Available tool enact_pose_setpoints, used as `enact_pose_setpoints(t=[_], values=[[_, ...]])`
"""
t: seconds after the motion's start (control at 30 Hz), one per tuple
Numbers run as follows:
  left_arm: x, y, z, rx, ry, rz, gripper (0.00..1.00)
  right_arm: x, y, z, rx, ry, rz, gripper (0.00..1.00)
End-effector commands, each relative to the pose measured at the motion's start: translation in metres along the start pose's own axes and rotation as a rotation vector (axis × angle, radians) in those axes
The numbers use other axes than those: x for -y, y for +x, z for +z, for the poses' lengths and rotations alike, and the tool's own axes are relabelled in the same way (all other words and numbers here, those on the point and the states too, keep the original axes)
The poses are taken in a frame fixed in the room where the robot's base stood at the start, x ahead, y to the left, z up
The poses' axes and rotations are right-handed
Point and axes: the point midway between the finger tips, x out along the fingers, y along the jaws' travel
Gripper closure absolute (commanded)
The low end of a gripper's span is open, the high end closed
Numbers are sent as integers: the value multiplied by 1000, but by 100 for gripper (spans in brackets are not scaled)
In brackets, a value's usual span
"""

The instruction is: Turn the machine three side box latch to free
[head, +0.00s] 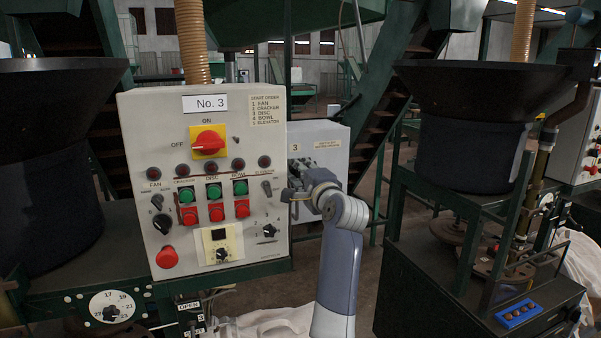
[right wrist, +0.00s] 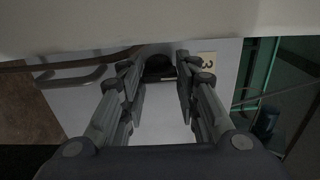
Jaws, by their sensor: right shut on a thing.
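The machine three side box (head: 333,150) is a pale grey box marked 3, behind and right of the No. 3 control panel. Its front also shows in the right wrist view (right wrist: 160,122). The dark latch (right wrist: 160,67) sits on that front, between my right fingertips. My right gripper (head: 296,178) is at the left part of the box front, beside the panel's right edge. In the right wrist view, my right gripper (right wrist: 160,82) is shut on the latch. The latch is hidden in the head view, and its turn angle is unclear. My left gripper is not in view.
The No. 3 control panel (head: 218,130), with a red switch and several buttons, stands close left of my right gripper. A grey bent handle or bar (right wrist: 75,75) lies left of the fingers. A dark hopper machine (head: 475,150) stands to the right.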

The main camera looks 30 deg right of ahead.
Motion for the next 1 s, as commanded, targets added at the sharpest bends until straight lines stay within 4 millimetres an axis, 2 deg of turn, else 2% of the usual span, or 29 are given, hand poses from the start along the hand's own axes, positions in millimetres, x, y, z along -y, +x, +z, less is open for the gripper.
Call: enact_pose_setpoints(t=[0.2, 0.23, 0.3, 0.33, 0.77, 1.0], values=[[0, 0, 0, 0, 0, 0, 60, 0, 0, 0, 1, 2, 1, 94], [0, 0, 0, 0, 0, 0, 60, 0, 0, 0, 1, 2, 1, 68], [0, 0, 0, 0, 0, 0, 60, 0, 0, 0, 1, 2, 0, 52], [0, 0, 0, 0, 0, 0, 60, 0, 0, 0, 1, 2, 0, 50], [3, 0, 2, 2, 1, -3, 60, 0, -5, 0, 0, 0, -1, 50], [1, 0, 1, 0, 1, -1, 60, 0, -36, 0, 0, 1, -2, 50]])
